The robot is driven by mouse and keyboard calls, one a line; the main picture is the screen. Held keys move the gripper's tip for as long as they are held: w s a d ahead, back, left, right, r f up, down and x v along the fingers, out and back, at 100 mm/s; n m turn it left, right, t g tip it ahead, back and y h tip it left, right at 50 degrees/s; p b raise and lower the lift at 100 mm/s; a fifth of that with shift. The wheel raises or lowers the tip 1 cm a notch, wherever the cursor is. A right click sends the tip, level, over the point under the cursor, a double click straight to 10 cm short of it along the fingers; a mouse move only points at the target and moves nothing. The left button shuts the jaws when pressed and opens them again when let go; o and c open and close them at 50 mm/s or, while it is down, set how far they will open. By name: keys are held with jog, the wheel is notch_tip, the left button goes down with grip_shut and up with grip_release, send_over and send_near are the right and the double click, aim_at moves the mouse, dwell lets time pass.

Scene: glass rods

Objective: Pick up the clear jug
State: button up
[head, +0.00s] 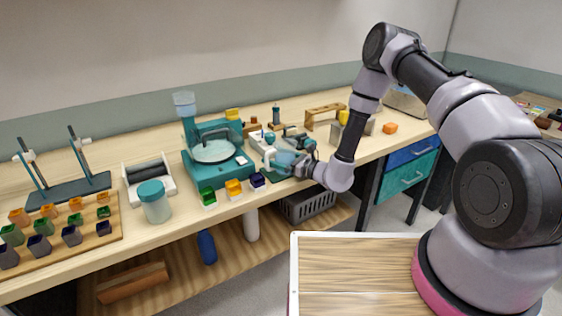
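A small see-through, pale teal vessel, which looks like the clear jug (283,159), stands on the workbench (110,258) just right of the teal machine. My gripper (295,164) reaches in from the right at the jug's height, its end against or right beside the jug. The fingers are small and overlap the jug, so I cannot tell whether they are open or closed on it. The jug's right side is partly hidden by the gripper.
The teal machine (207,180) stands left of the jug, with small green, yellow and dark blue cups (234,190) in front. A teal-lidded jar (155,207) stands further left.

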jog(key=shift+a, duration=0.1)
jog(key=c, duration=1.3)
jog(key=shift+r, duration=5.05)
